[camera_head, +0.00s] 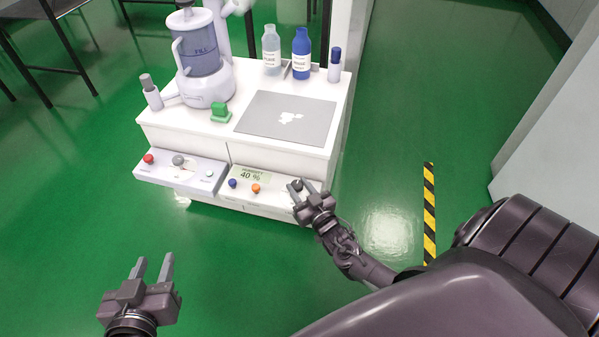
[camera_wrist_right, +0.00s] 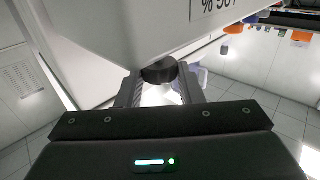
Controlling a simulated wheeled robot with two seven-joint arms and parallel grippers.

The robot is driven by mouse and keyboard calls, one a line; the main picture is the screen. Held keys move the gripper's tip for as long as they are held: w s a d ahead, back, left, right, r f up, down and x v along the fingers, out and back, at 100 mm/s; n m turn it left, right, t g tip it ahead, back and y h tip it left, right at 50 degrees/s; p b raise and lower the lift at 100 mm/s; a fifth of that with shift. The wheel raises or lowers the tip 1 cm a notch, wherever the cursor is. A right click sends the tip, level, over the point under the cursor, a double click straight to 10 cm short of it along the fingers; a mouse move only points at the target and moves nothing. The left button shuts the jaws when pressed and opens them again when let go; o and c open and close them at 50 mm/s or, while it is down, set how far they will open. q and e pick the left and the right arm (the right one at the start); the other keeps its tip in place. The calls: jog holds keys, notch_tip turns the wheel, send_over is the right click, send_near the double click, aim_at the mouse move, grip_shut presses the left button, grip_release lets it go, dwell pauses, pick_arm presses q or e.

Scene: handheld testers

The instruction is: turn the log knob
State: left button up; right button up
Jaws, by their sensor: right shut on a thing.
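The right tester panel (camera_head: 270,190) on the front of the white cabinet has a display (camera_head: 253,174) reading "HUMIDITY 40 %". A dark round knob (camera_head: 297,184) sits at its right end; I take it as the log knob, though its label is not readable. My right gripper (camera_head: 303,188) is at this knob and shut on it. In the right wrist view the knob (camera_wrist_right: 159,70) sits between the fingertips of the gripper (camera_wrist_right: 160,82), under the panel's pale casing. My left gripper (camera_head: 153,265) is open and empty, low at the left, away from the cabinet.
The panel also has a blue button (camera_head: 233,183) and an orange button (camera_head: 256,188). A second panel (camera_head: 180,173) with a red knob is to the left. A jug-like device (camera_head: 205,60), bottles (camera_head: 301,53) and a grey mat (camera_head: 287,118) stand on top. Green floor in front is clear.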

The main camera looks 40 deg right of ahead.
pick_arm(q)
jog(key=shift+s+f, duration=0.1)
jog(key=shift+f, duration=0.1)
pick_arm(e)
jog(key=shift+w+r, duration=0.1)
jog(key=shift+r, duration=0.05)
jog(key=o, duration=1)
jog(key=shift+c, duration=0.2)
jog(key=shift+s, duration=0.2)
pick_arm(q)
jog(key=s+a+f+g+y+p, duration=0.2)
jog(key=s+f+g, duration=0.4)
jog(key=s+f, duration=0.3)
jog(key=shift+s+a+f+g, duration=0.2)
jog(key=shift+f+g, duration=0.2)
jog(key=shift+f, duration=0.35)
pick_arm(e)
jog(key=s, duration=0.7)
jog(key=shift+s+a, duration=0.25)
pick_arm(q)
jog(key=shift+w, duration=0.1)
